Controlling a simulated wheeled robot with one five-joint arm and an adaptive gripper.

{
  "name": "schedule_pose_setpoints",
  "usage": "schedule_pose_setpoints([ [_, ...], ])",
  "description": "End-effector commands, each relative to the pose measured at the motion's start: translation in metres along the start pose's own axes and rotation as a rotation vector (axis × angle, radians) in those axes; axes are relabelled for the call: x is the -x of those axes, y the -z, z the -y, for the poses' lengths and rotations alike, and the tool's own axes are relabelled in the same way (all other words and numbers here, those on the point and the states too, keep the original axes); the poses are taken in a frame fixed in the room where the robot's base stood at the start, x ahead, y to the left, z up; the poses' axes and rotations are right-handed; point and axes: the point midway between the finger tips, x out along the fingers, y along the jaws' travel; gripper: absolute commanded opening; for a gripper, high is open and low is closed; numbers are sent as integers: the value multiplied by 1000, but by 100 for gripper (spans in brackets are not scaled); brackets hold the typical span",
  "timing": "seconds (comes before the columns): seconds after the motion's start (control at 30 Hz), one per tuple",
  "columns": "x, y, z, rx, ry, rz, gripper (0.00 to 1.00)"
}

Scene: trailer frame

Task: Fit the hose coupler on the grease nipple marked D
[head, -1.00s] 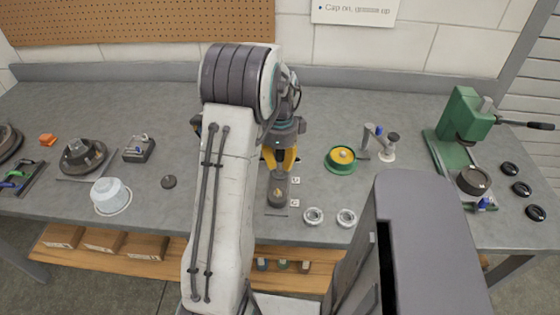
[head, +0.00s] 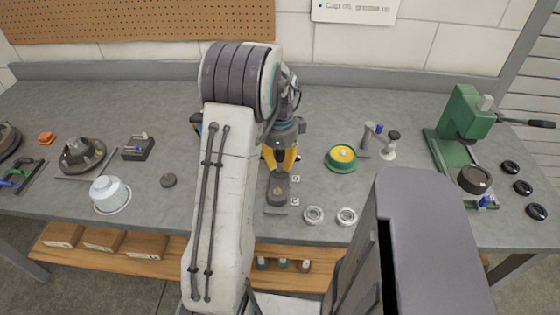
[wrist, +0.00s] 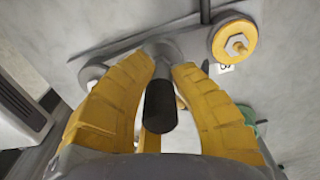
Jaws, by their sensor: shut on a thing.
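No D mark is legible. The fingers hide part of the fixture.
A green and yellow round part (head: 341,158) and a small metal stand (head: 388,148) are further right, then a green press (head: 465,125).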

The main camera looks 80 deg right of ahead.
Motion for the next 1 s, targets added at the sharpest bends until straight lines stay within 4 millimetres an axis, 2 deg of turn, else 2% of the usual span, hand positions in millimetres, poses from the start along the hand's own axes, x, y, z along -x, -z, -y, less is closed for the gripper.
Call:
schedule_pose_setpoints([
  [0.93,-3,0,0,0,0,0,0],
  [0.97,-3,0,0,0,0,0,23],
  [1.0,-3,0,0,0,0,0,26],
])
